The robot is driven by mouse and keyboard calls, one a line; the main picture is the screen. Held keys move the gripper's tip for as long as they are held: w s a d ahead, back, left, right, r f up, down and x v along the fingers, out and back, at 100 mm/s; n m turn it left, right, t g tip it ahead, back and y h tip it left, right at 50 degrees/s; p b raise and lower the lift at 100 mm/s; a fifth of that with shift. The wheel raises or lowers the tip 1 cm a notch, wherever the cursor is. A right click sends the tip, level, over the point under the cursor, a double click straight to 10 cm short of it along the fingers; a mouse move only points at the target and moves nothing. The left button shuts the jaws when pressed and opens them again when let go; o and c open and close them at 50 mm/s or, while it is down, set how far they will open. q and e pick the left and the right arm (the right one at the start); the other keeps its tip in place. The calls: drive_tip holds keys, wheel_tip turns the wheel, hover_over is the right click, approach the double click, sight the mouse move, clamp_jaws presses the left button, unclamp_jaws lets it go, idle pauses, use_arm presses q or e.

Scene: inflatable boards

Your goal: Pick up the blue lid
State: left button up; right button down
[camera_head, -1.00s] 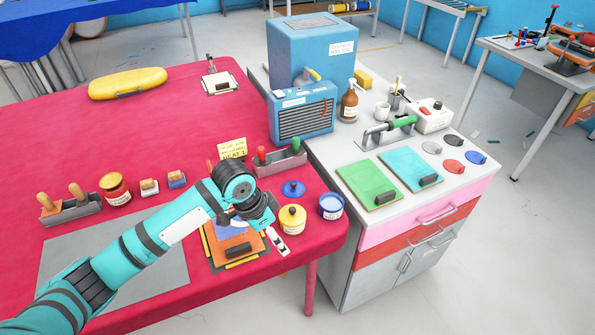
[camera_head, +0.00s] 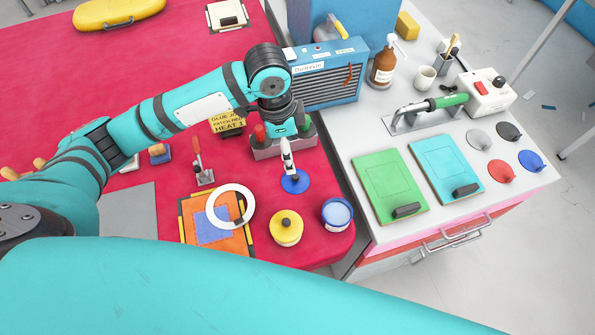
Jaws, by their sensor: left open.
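The blue lid (camera_head: 296,186) is a small round disc lying on the red table, partly covered by my left gripper. My left gripper (camera_head: 289,170) is open and points down just over the lid. It looks empty, though only one pale finger shows clearly. I cannot tell whether a fingertip touches the lid. My right gripper is not in view.
A yellow-topped jar (camera_head: 286,229) and a blue tub (camera_head: 337,215) stand in front of the lid. A white ring (camera_head: 215,214) lies on an orange board left of it. A tool rack (camera_head: 285,151) is behind. Another blue disc (camera_head: 531,161) lies on the counter.

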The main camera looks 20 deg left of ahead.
use_arm(q)
hover_over(294, 176)
wheel_tip(294, 176, down, 6)
drive_tip(key=f, duration=0.2)
drive_tip(key=f+p, duration=0.1)
drive_tip(key=shift+s+f, duration=0.1)
drive_tip(key=shift+s, duration=0.15)
drive_tip(key=shift+f+p, duration=0.3)
drive_tip(key=shift+f, duration=0.05)
drive_tip(key=f, duration=0.3)
drive_tip(key=f+p, duration=0.1)
drive_tip(key=shift+w+d+f, duration=0.1)
drive_tip(key=shift+w+f, duration=0.05)
drive_tip(key=shift+w, duration=0.1)
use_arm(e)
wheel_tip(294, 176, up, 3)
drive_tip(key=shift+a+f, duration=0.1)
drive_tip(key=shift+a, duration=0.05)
use_arm(q)
drive_tip(key=shift+c, duration=0.2)
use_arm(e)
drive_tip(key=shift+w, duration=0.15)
